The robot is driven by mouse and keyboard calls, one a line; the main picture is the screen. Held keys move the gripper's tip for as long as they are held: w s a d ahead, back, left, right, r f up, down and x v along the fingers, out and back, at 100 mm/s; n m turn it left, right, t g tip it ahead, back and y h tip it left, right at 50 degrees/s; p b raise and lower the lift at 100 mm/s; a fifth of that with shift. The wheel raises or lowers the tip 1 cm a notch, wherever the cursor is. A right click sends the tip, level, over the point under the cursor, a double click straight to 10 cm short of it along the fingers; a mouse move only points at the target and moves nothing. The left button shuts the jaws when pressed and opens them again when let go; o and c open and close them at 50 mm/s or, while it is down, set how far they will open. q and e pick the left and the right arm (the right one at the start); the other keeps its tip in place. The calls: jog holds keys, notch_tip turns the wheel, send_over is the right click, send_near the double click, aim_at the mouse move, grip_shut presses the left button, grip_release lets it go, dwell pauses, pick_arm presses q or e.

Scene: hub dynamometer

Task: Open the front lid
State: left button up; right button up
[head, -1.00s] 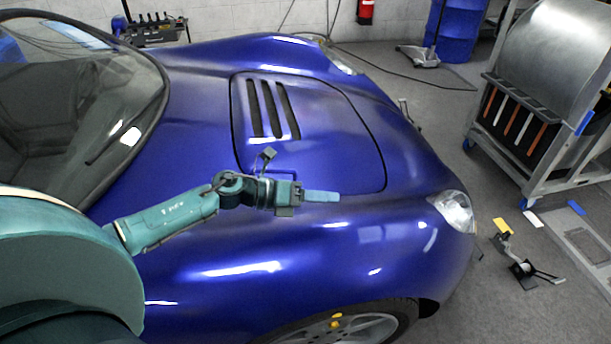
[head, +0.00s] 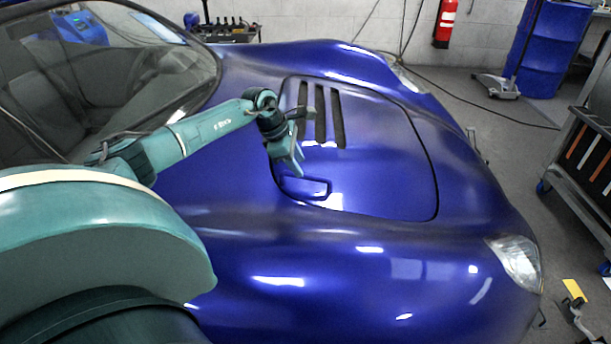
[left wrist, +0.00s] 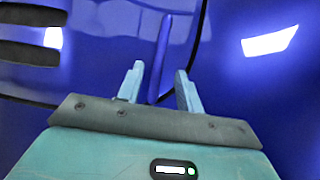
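The front lid (head: 385,165) of the blue car is a rounded panel with dark vent slots. It lies flush with the body, shut. A blue handle (head: 306,188) stands on its near left edge; it shows as an upright bar in the left wrist view (left wrist: 160,55). My left gripper (head: 298,172) is right at the handle, pointing down toward it. In the left wrist view its two pale blue fingers (left wrist: 160,68) are apart, one on each side of the bar, with gaps. I cannot tell how deep the bar sits between them. My right gripper is not in view.
The windshield (head: 110,90) is at the left and a headlight (head: 517,262) at the right front. A metal cart (head: 590,150) stands at the right edge. A blue barrel (head: 550,48) and a fire extinguisher (head: 444,24) are at the back.

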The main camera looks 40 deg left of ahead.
aim_at(306, 175)
pick_arm(q)
jog(key=x, duration=0.5)
jog(key=shift+b, duration=0.35)
grip_shut()
